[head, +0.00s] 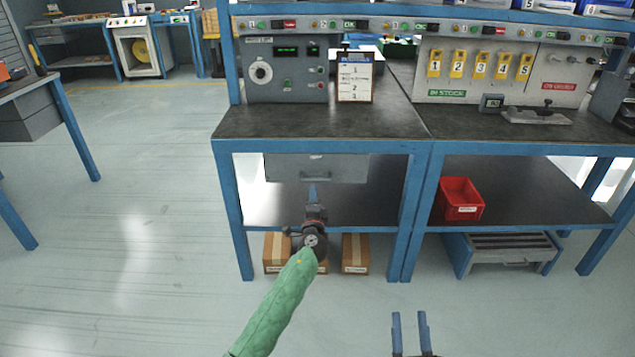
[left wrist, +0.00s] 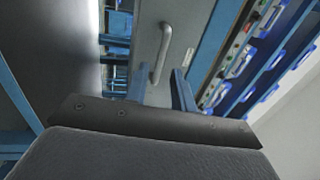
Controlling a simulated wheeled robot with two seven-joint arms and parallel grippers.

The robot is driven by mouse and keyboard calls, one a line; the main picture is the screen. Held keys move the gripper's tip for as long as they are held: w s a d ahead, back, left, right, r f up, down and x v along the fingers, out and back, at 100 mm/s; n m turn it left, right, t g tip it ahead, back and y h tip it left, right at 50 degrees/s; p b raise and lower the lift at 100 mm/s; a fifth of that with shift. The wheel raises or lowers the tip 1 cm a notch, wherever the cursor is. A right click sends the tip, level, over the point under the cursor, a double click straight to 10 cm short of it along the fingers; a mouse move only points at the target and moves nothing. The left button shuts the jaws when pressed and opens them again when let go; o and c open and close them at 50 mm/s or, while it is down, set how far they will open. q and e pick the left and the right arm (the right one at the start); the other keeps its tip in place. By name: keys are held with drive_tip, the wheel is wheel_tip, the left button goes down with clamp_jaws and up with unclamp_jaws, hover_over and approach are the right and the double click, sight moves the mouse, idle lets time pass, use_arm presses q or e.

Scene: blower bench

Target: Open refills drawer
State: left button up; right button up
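The refills drawer (head: 345,168) is a grey drawer under the left bench top, and it looks closed. Its handle (left wrist: 165,48) is a pale bar in the left wrist view. My left gripper (head: 312,186) is in front of the drawer, just below its lower edge in the head view. In the left wrist view, its blue fingers (left wrist: 160,72) are apart, with the handle's near end showing between their tips. I cannot tell whether they touch it. My right gripper (head: 410,316) is open and empty, low in front of the right bench.
Blue bench legs (head: 232,215) flank the drawer, and a lower shelf (head: 375,205) lies beneath it. Cardboard boxes (head: 355,253) stand on the floor behind my left arm. A red bin (head: 460,200) sits on the right shelf. The floor at left is clear.

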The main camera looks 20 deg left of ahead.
sight(315, 180)
use_arm(q)
drive_tip(key=shift+d+x, duration=0.15)
drive_tip(key=shift+x, duration=1.8)
drive_tip(key=shift+d+x, duration=0.1)
drive_tip(key=shift+x, duration=1.85)
use_arm(e)
drive_tip(key=shift+s+d+r+t, duration=0.1)
drive_tip(key=shift+s+r+t, duration=0.2)
drive_tip(key=shift+r, duration=0.4)
drive_tip(key=shift+s+d+r+t, duration=0.1)
drive_tip(key=shift+s+r+t, duration=0.15)
drive_tip(key=shift+r, duration=0.4)
use_arm(q)
drive_tip(key=shift+c, duration=0.2)
clamp_jaws()
